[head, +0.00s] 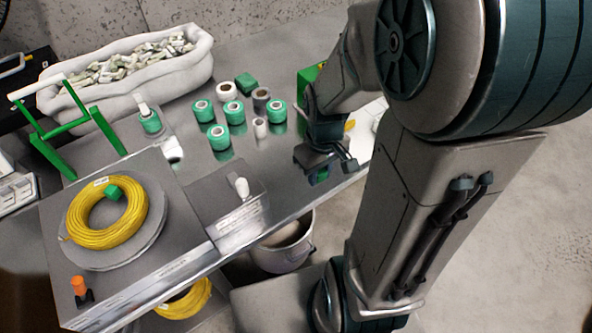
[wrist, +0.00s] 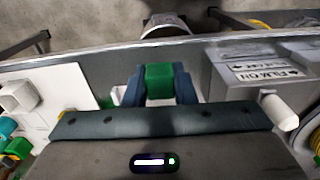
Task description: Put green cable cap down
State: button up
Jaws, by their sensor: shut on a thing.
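My gripper (wrist: 159,88) is shut on a green cable cap (wrist: 159,78), a small block gripped between the two dark fingers. In the head view my gripper (head: 322,170) is over the table's front right edge, with a bit of green between the fingers. In the wrist view the table edge runs just beyond the fingers. I cannot tell how high the cap is above the surface.
Several green tape rolls (head: 233,111) stand mid-table, with another green block (head: 245,83) behind them. A grey box with a white lever (head: 241,187) is left of my gripper. A bin (head: 285,252) stands below the edge. A white sack (head: 185,78) is at the back.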

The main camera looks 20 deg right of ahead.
jog(key=shift+s+f, duration=0.45)
jog(key=shift+s, duration=0.1)
jog(key=b, duration=0.1)
send_over(293, 180)
notch_tip(293, 180, down, 7)
jog(key=shift+w+r, duration=0.1)
jog(key=shift+r, duration=0.05)
notch_tip(293, 180, down, 4)
jog(key=shift+f+b, duration=0.1)
jog(key=shift+b, duration=0.2)
jog(key=shift+f+b, duration=0.45)
jog(key=shift+b, duration=0.1)
jog(key=shift+f, duration=0.1)
